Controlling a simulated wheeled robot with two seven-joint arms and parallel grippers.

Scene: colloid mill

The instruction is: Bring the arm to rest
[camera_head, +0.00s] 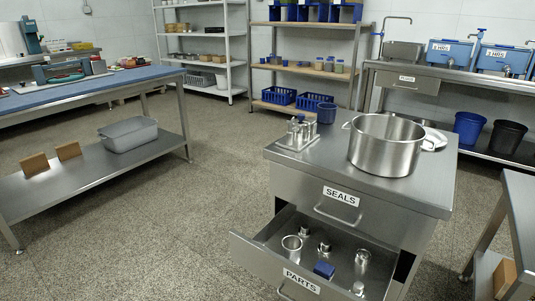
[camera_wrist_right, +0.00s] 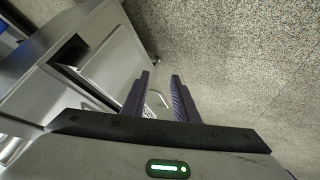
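In the right wrist view my right gripper (camera_wrist_right: 160,76) has its two dark fingers apart with nothing between them. Beyond the fingers are speckled floor and part of a grey steel unit, whose handle bar shows near the left finger. My left gripper is in neither view. No arm of mine shows in the head view.
A steel cabinet (camera_head: 426,187) carries a large pot (camera_head: 387,146), a rack of metal parts (camera_head: 298,134) and a blue mug (camera_head: 326,113). Its PARTS drawer (camera_head: 262,266) stands open with several metal pieces and a blue block (camera_head: 324,270). Floor left of it is clear.

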